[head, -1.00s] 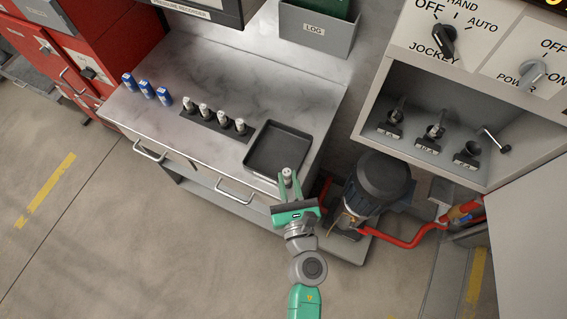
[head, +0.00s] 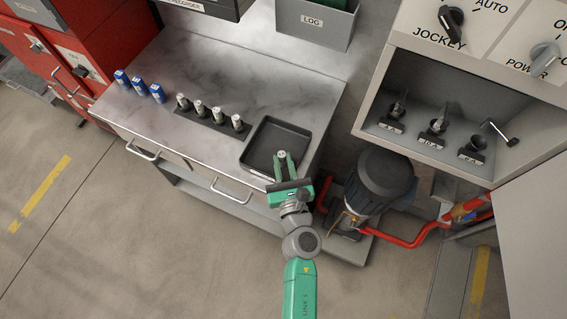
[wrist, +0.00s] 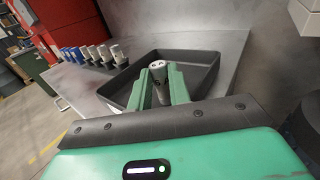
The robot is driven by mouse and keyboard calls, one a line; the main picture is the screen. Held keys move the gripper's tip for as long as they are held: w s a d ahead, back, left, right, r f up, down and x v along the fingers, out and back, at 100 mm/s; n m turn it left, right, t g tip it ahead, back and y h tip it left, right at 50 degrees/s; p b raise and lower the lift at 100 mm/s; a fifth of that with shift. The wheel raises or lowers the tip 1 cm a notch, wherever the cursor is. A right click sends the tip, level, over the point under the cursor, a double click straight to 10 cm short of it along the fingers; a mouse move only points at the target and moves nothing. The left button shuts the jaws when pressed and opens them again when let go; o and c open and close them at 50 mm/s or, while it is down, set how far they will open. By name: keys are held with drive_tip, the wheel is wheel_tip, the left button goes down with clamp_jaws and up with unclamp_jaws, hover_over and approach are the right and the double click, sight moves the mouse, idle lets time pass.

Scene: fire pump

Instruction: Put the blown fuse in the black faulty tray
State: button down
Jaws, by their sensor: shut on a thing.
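My gripper (head: 281,165) is shut on a pale cylindrical fuse (head: 281,154). In the wrist view the fuse (wrist: 158,70) stands roughly upright between the green fingers, with its light end cap up. The black tray (head: 264,126) sits at the right end of the steel bench. The gripper and fuse are over the near right part of the tray in the head view. In the wrist view the tray (wrist: 190,56) spreads around and behind the fuse. Whether the fuse touches the tray floor cannot be told.
A dark rack (head: 209,121) with several pale fuses stands left of the tray. Blue cylinders (head: 139,85) stand further left. A grey cabinet (head: 470,110) with fuse holders and a motor (head: 380,180) are on the right.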

drive_tip(key=shift+f, duration=0.25)
drive_tip(key=c, duration=1.3)
unclamp_jaws()
drive_tip(key=shift+r, duration=0.3)
drive_tip(key=s+d, duration=0.1)
drive_tip(key=s, duration=1.1)
drive_tip(key=shift+p, duration=0.3)
drive_tip(key=shift+d, duration=0.15)
